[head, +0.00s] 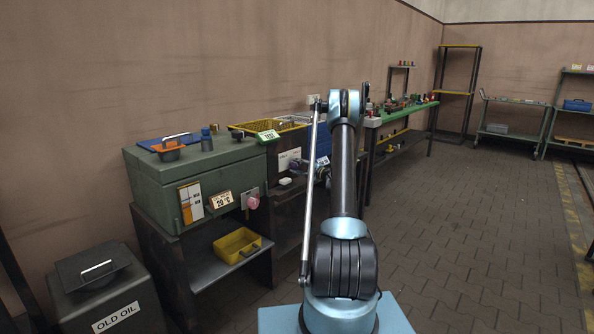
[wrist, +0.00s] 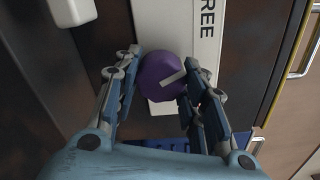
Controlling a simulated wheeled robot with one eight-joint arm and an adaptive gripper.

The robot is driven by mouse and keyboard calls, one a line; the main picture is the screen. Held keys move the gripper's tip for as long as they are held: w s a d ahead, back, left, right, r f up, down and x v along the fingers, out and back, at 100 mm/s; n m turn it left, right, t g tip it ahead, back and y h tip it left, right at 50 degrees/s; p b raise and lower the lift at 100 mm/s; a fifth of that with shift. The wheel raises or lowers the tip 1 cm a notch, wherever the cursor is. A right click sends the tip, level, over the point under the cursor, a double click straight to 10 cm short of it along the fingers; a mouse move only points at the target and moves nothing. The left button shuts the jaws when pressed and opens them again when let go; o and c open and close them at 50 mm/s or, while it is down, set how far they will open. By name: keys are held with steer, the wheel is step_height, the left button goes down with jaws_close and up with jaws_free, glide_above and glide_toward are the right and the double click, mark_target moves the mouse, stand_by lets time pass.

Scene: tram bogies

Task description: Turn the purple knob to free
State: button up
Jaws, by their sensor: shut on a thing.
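The purple knob (wrist: 163,77) is round with a white pointer mark. It sits on a pale panel (wrist: 165,18) in the wrist view. The pointer runs from near the knob's middle toward its right edge, slightly upward. The word FREE (wrist: 208,20) is printed sideways on the panel, above and right of the knob. My gripper (wrist: 166,66) is shut on the knob, one finger on its left and one on its right.
A white block (wrist: 72,10) is at the wrist view's upper left. In the head view, a green chest (head: 165,165) with a pink knob (head: 253,202) stands at left, near an old-oil bin (head: 110,290). A green workbench (head: 400,113) stands beyond my arm. The paved floor at right is clear.

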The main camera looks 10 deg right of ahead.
steer(key=shift+s+a+f+n, duration=0.1)
steer(key=shift+n, duration=0.55)
steer(key=shift+s+a+n, duration=0.1)
steer(key=shift+n, duration=0.85)
steer(key=o, duration=1.1)
steer(key=shift+w, duration=0.1)
steer(key=shift+d, duration=0.1)
steer(key=shift+s+d, duration=0.25)
steer(key=v, duration=1.1)
steer(key=shift+s, duration=0.1)
